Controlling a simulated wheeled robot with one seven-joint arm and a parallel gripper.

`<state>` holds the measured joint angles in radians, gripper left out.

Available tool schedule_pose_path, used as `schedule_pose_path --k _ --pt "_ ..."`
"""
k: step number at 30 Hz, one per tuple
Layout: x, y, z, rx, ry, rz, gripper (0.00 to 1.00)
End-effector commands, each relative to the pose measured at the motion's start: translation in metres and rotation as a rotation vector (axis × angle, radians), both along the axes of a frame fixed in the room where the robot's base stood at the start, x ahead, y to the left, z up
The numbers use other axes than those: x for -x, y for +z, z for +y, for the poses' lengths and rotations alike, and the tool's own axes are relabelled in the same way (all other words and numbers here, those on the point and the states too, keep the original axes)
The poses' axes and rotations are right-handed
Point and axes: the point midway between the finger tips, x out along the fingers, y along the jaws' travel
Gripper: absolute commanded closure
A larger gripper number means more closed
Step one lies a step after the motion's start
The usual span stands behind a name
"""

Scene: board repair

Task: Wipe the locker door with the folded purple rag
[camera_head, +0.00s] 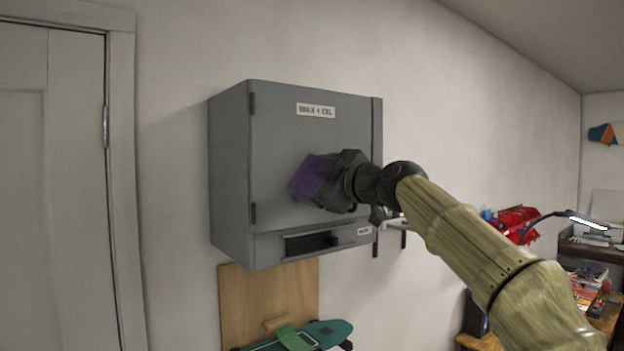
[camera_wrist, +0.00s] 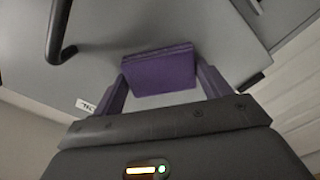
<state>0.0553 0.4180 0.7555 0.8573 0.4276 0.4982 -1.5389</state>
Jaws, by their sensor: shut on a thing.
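The grey locker (camera_head: 230,170) hangs on the wall, and its door (camera_head: 285,135) is shut, with a white label near the top. The folded purple rag (camera_head: 308,178) is at the middle of the door. My gripper (camera_wrist: 160,85) is shut on the rag, with one finger at each side of it. In the wrist view the rag (camera_wrist: 158,70) lies flat-edged in front of the grey door (camera_wrist: 130,25). It looks close to the door, but I cannot tell if it touches. In the head view my gripper (camera_head: 325,182) hides part of the door.
A dark bar handle (camera_wrist: 58,35) shows in the wrist view. Below the door is an open slot (camera_head: 310,243). A wooden board (camera_head: 240,300) and a green skateboard (camera_head: 325,333) are underneath. A white room door (camera_head: 50,180) is at left. A cluttered desk (camera_head: 600,320) is at right.

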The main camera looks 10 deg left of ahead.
Motion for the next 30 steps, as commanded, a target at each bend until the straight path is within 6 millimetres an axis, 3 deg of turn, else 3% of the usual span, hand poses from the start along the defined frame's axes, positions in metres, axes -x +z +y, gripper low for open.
schedule_pose_path --k 17,30 --pt "0.001 -0.001 0.001 0.002 0.000 0.000 0.42" --pt "0.024 -0.002 0.021 0.002 0.002 0.001 0.42"
